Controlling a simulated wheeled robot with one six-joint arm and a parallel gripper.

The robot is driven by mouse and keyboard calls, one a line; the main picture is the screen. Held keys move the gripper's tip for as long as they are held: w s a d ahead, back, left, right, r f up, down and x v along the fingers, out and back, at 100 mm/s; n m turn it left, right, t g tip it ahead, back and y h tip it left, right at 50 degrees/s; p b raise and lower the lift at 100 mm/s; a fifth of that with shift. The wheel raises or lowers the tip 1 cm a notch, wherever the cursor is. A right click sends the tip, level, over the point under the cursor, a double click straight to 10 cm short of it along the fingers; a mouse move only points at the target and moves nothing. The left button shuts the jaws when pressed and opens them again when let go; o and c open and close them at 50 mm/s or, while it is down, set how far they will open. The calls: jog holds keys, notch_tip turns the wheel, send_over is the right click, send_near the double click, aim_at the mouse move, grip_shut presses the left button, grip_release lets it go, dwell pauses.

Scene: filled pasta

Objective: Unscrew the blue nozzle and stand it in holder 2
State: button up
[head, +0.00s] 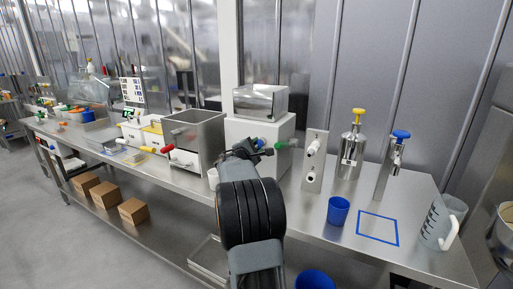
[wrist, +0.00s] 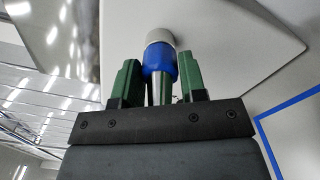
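The blue nozzle (wrist: 160,60) has a blue collar and a silver tube pointing towards my gripper. Its collar meets a pale round port (wrist: 160,37) on a white surface. It also shows in the head view (head: 260,143), on the front of the white machine (head: 284,133). My gripper (wrist: 160,68) has one green finger on each side of the collar, very close to it. I cannot tell whether the fingers press on it. In the head view my arm partly hides the gripper. I cannot make out a holder marked 2.
A green nozzle (head: 287,144) is just right of the blue one. A metal plate stand (head: 314,165), a blue cup (head: 338,211), a yellow-topped dispenser (head: 350,155), a blue-topped dispenser (head: 389,168) and a measuring jug (head: 441,224) stand to the right. The blue-taped square (head: 378,242) is empty.

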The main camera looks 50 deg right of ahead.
jog(key=c, duration=0.5)
jog(key=n+p, duration=0.1)
jog(key=n, duration=0.1)
jog(key=n+p, duration=0.2)
jog(key=shift+r, duration=0.35)
jog(key=n+p, duration=0.3)
jog(key=n, duration=0.1)
jog(key=n+p, duration=0.1)
jog(key=n, duration=0.1)
jog(key=shift+f+n, duration=0.15)
jog(key=shift+n, duration=0.25)
jog(key=shift+f+n, duration=0.25)
jog(key=shift+n, duration=0.05)
jog(key=shift+p, duration=0.3)
